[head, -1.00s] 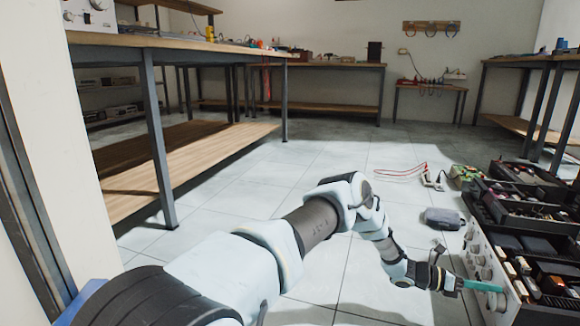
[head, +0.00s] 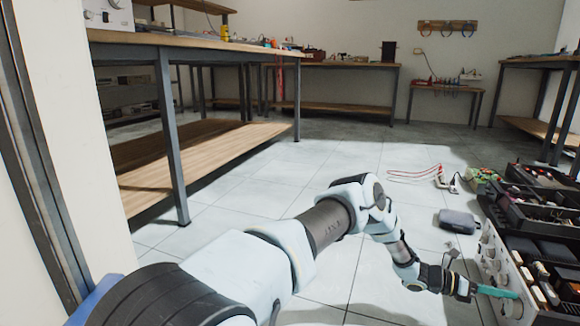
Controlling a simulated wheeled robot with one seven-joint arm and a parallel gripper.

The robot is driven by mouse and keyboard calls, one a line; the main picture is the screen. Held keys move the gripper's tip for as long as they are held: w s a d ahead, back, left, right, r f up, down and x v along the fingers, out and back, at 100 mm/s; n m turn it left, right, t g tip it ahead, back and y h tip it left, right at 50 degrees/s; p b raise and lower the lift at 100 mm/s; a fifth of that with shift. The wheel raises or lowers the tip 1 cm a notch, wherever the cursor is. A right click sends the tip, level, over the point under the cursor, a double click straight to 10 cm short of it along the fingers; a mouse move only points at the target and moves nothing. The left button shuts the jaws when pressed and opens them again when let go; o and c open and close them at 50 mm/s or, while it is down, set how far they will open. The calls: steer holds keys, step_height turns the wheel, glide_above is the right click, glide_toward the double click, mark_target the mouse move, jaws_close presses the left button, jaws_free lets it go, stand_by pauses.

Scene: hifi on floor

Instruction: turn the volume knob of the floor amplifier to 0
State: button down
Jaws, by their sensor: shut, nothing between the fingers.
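The floor amplifier (head: 520,268) stands at the right edge, its pale front panel with several round knobs facing left. Its top looks open, showing dark compartments with small parts. I cannot tell which knob is the volume knob or read its setting. My gripper (head: 508,293) has teal fingers, shut and empty. The fingertips point right and reach the front panel beside its lower knobs. I cannot tell whether they touch a knob, as the fingers cover part of that area.
A dark grey box (head: 457,221) lies on the floor left of the amplifier. Red cables (head: 412,174) and a power strip (head: 445,181) lie behind it. A long workbench (head: 210,40) stands at left, near a wall edge.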

steer(key=shift+w+d+f+b, duration=0.25)
steer(key=shift+w+f+b, duration=0.45)
steer(key=shift+b, duration=0.6)
steer(key=shift+w+d+f+b, duration=0.1)
steer(key=shift+w+f+b, duration=0.25)
steer(key=shift+b, duration=0.45)
steer(key=w+p+v, duration=0.1)
steer(key=p+v, duration=0.1)
steer(key=v, duration=0.4)
steer(key=shift+d+r, duration=0.2)
steer(key=shift+r, duration=0.25)
steer(key=shift+s, duration=0.15)
